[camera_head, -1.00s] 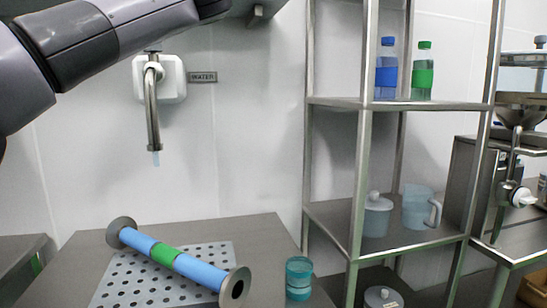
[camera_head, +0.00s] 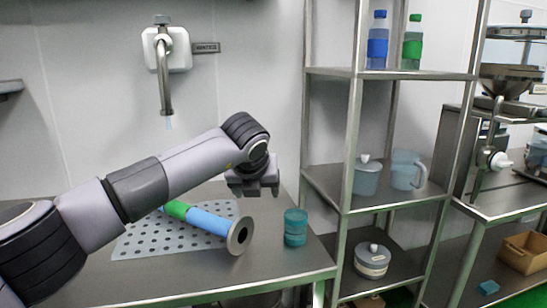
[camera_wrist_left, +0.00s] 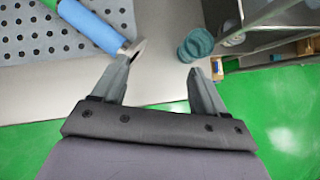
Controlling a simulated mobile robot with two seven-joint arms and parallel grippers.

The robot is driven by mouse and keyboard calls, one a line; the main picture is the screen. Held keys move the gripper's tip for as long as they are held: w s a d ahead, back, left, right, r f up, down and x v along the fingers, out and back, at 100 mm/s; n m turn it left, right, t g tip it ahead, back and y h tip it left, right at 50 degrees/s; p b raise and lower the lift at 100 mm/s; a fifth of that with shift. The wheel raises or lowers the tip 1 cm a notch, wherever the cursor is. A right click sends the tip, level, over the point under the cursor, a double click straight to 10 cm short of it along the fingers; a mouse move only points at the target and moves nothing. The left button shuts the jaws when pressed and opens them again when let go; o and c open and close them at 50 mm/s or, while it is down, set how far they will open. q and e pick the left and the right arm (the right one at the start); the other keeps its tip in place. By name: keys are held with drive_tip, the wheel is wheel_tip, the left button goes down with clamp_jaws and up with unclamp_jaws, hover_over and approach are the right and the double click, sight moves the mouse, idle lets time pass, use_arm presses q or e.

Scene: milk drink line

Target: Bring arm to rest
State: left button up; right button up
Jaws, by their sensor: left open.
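My left arm comes in from the left in the head view, and its gripper (camera_head: 254,190) hangs above the table near the blue-and-green roller (camera_head: 208,222). In the left wrist view the left gripper (camera_wrist_left: 160,72) has its two fingers apart with nothing between them. The roller (camera_wrist_left: 92,25) lies beyond the left finger, apart from it. A teal cup (camera_head: 295,228) stands on the table to the right of the gripper; it also shows in the left wrist view (camera_wrist_left: 195,46), beyond the right finger. My right gripper is not seen.
The roller lies on a perforated plate (camera_head: 150,244) on the steel table (camera_head: 270,268). A metal shelf (camera_head: 385,185) with bottles, a lidded pot (camera_head: 367,178) and a jug (camera_head: 406,172) stands at the right. A water tap (camera_head: 165,75) is on the wall.

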use_arm(q)
drive_tip(key=s+d+f+n+g+h+p, duration=0.1)
drive_tip(key=s+d+f+g+h, duration=0.3)
drive_tip(key=s+d+h, duration=0.45)
drive_tip(key=s+d+f+n+g+h, duration=0.2)
drive_tip(key=s+d+f+h, duration=0.55)
drive_tip(key=s, duration=0.25)
drive_tip(key=s+a+f+n+t+y+p, duration=0.1)
drive_tip(key=a+f+n+t+y, duration=0.35)
drive_tip(key=a+n+t, duration=0.4)
drive_tip(key=a+f+n+t+y+p, duration=0.1)
drive_tip(key=a+f+n+t+y, duration=0.35)
drive_tip(key=a+n, duration=0.7)
drive_tip(key=s+a+f+n+g+y, duration=0.4)
drive_tip(key=s+a+f+n, duration=0.6)
drive_tip(key=s, duration=0.7)
wheel_tip(320, 180, down, 5)
drive_tip(key=a+y, duration=0.1)
drive_tip(key=a, duration=0.1)
drive_tip(key=shift+s+a+r+n+g, duration=0.2)
drive_tip(key=shift+a+n+g, duration=0.1)
drive_tip(key=shift+a+n, duration=0.1)
